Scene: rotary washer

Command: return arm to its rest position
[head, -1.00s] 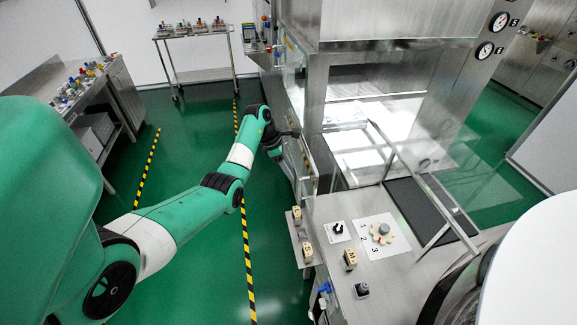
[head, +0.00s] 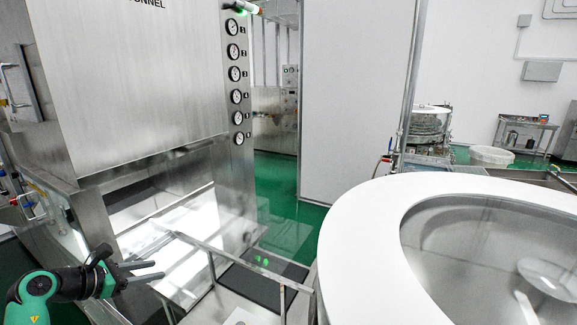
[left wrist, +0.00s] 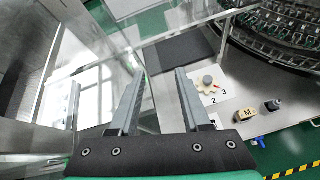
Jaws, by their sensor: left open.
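My left gripper (head: 150,272) is at the lower left of the head view, with its two grey fingers apart and nothing between them. In the left wrist view the open fingers (left wrist: 158,85) point toward the metal deck. The deck holds a rotary knob (left wrist: 208,82) on a white numbered plate, to the right of the fingers. The gripper is beside the steel tunnel machine (head: 130,90) and apart from the knob. My right gripper is not in view.
A metal-framed clear guard (head: 235,275) stands close to the right of the gripper. A large white-rimmed round bowl (head: 365,235) fills the right. An M-marked block (left wrist: 243,115) and a dark switch (left wrist: 273,104) sit on the deck. Green floor shows behind.

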